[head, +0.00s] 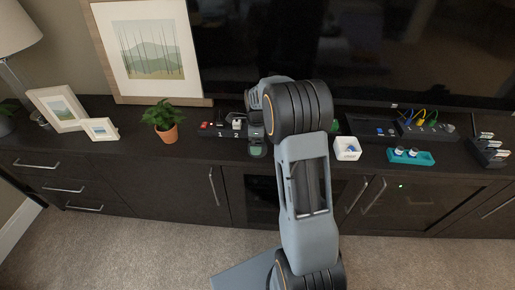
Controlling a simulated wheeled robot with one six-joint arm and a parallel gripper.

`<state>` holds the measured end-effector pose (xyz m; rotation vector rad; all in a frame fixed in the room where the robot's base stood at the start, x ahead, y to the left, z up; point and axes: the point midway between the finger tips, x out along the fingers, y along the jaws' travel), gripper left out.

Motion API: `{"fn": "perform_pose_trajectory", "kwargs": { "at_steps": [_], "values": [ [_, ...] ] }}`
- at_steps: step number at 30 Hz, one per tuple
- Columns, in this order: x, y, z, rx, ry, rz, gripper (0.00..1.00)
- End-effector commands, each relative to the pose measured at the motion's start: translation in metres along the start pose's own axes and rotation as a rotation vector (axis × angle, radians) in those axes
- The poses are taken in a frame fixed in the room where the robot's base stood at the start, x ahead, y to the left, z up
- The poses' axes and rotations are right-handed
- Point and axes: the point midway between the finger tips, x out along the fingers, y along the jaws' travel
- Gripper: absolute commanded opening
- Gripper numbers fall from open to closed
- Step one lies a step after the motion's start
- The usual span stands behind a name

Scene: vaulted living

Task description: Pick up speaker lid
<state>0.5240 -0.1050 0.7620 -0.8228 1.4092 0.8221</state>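My arm reaches over the dark cabinet in the middle of the head view. My gripper (257,140) points down at the cabinet's front edge, with a small green patch showing at its tip. The view is too small to tell whether the fingers are open or shut, or whether they touch anything. I cannot pick out the speaker lid with certainty. Part of the cabinet top is hidden behind my arm, where another bit of green (335,126) shows at its right side.
A dark numbered tray (228,134) and a potted plant (166,135) stand left of my gripper. A white box (347,150), a teal holder (421,158) and a dark rack with coloured cables (440,133) stand right. The television (420,50) rises behind.

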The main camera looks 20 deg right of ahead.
Motion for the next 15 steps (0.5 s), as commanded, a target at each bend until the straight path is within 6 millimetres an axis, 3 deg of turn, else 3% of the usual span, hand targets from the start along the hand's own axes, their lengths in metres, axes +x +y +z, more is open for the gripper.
{"fn": "perform_pose_trajectory", "kwargs": {
  "at_steps": [6,15],
  "values": [
    [0.03,0.0,0.0,0.0,0.001,0.003,1.0],
    [0.036,0.0,0.0,-0.001,0.0,0.0,1.0]
  ]
}}
